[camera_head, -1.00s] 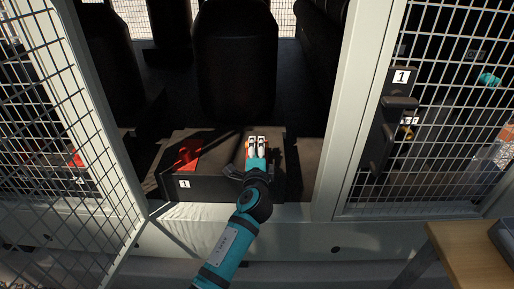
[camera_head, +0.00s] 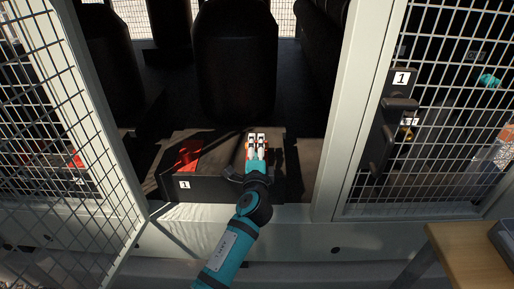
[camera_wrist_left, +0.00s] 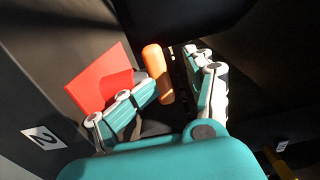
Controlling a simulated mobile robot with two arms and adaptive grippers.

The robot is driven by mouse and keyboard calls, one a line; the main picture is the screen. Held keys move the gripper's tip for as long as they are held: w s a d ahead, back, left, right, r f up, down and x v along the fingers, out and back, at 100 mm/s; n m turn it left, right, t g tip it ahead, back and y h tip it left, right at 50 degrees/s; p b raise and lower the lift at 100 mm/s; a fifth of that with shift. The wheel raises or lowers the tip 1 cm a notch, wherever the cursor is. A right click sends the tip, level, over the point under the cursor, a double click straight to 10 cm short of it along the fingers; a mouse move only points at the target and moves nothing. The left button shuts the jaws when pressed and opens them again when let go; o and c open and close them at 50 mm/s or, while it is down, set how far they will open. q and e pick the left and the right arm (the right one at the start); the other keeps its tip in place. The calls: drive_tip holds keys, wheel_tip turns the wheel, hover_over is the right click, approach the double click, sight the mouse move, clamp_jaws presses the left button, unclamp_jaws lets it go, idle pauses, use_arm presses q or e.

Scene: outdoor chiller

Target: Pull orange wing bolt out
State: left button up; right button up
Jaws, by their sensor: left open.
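The orange wing bolt (camera_wrist_left: 158,75) shows in the left wrist view as an upright orange piece between the two fingers of my left gripper (camera_wrist_left: 174,70). It lies closer to the left finger, and I cannot tell whether that finger touches it. The fingers are apart. My right gripper is not in view.
The dark box (camera_head: 225,189) carries a red plate (camera_head: 188,153) and a label 1 (camera_head: 184,184). Another red plate (camera_wrist_left: 100,78) is beside the left finger. The mesh door (camera_head: 70,120) stands open at left. A wooden table (camera_head: 470,250) is at lower right.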

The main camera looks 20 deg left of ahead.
use_arm(q)
drive_tip(key=v, duration=0.8)
drive_tip(key=shift+p, duration=0.45)
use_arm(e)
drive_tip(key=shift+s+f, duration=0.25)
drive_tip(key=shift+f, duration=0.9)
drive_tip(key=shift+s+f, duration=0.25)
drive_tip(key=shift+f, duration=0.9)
use_arm(q)
drive_tip(key=shift+s, duration=0.1)
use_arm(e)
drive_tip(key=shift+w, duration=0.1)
use_arm(q)
drive_tip(key=v, duration=1.2)
